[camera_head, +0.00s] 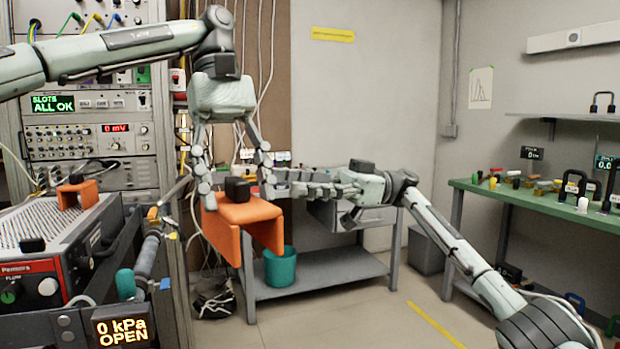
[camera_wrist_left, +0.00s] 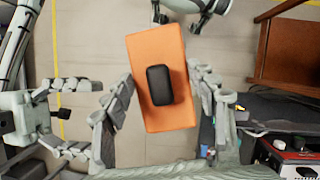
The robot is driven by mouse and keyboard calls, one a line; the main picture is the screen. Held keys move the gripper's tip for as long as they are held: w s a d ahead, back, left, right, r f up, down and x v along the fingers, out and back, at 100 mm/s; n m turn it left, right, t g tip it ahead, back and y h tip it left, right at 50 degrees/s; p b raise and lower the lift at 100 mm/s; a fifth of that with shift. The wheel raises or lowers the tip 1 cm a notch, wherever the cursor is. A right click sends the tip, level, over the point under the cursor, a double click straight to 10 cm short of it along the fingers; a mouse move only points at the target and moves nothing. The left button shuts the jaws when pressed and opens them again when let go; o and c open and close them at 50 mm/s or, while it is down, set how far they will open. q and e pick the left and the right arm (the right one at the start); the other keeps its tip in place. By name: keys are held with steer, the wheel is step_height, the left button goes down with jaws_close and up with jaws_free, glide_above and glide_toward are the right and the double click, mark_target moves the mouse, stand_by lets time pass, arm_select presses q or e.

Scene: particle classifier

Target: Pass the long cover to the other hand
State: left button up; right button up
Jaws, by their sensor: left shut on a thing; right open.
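The long cover (camera_head: 250,212) is an orange bent plate with a black knob (camera_head: 237,190) on top. My left gripper (camera_head: 235,187) points down from above and is shut on it. In the left wrist view, the cover (camera_wrist_left: 152,50) lies between the left fingers, one at each long edge, with the knob in the middle. My right gripper (camera_head: 280,182) reaches in from the right, open and empty, its fingers pointing left close to the left gripper's right-hand finger. In the left wrist view, the right gripper (camera_wrist_left: 60,120) shows at the left.
A smaller orange cover (camera_head: 88,192) with a black knob sits on the perforated instrument (camera_head: 50,222) at left. A grey shelf unit (camera_head: 325,265) with a teal bucket (camera_head: 281,266) stands behind. A green-topped bench (camera_head: 535,203) with small objects is at right.

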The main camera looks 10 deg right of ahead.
mark_target(235, 188)
steer(key=s+a, duration=0.2)
steer(key=a, duration=0.1)
steer(key=s+a+h, duration=0.1)
steer(key=s+a, duration=0.1)
steer(key=s, duration=0.1)
steer(key=s+a+r+g+h, duration=0.1)
steer(key=s+a, duration=0.1)
steer(key=a, duration=0.1)
steer(key=shift+s+a+r, duration=0.1)
steer(key=shift+s+a, duration=0.2)
steer(key=shift+s, duration=0.05)
steer(key=c, duration=1.2)
arm_select(q)
steer(key=o, duration=1.3)
arm_select(e)
steer(key=shift+c, duration=0.9)
arm_select(q)
steer(key=shift+o, duration=0.2)
